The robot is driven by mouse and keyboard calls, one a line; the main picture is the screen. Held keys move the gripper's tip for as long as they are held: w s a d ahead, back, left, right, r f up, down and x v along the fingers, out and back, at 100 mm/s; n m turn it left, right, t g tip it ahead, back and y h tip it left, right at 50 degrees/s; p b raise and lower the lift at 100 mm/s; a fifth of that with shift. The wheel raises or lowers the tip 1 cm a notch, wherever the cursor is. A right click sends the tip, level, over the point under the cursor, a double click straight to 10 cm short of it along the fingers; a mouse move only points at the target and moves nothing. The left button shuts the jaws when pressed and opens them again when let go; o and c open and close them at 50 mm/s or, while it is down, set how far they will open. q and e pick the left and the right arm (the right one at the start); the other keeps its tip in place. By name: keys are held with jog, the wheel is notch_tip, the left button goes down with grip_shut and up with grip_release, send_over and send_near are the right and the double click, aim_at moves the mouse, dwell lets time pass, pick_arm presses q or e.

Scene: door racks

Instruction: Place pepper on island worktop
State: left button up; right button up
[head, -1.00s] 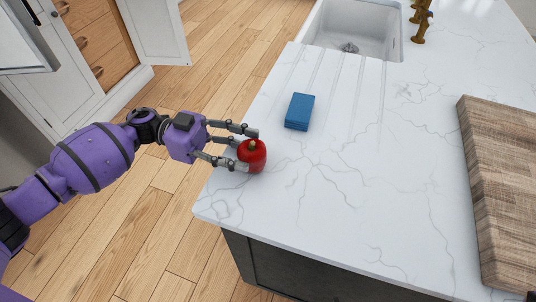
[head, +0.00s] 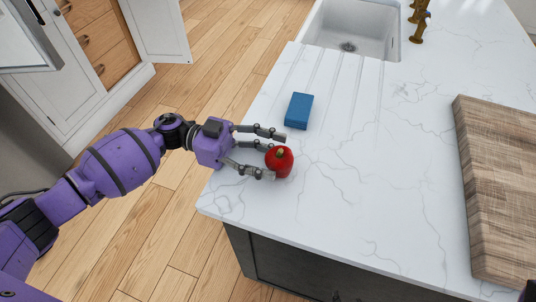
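A red pepper (head: 280,162) with a pale green stem is over the near left part of the white marbled island worktop (head: 340,215). It looks to rest on the surface, though its underside is partly hidden by a finger. My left gripper (head: 279,156) reaches in from the left over the worktop's edge. Its fingers are spread: the upper one is clear of the pepper, and the lower ones end close against its left side. I cannot tell if they touch it.
A blue block (head: 299,111) lies on the worktop behind the pepper, near the drain grooves. A white sink (head: 352,28) and brass tap (head: 420,22) are at the back. A wooden board (head: 500,190) lies at the right. The worktop between pepper and board is clear.

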pick_arm(q)
jog(key=shift+r, duration=0.1)
jog(key=shift+w+a, duration=0.1)
jog(key=shift+a, duration=0.15)
jog(key=b+v, duration=0.2)
jog(key=v, duration=0.8)
jog(key=shift+w+a+b, duration=0.1)
jog(key=shift+a+b, duration=0.15)
jog(key=shift+b, duration=0.15)
jog(key=shift+w+a, duration=0.1)
jog(key=shift+a, duration=0.4)
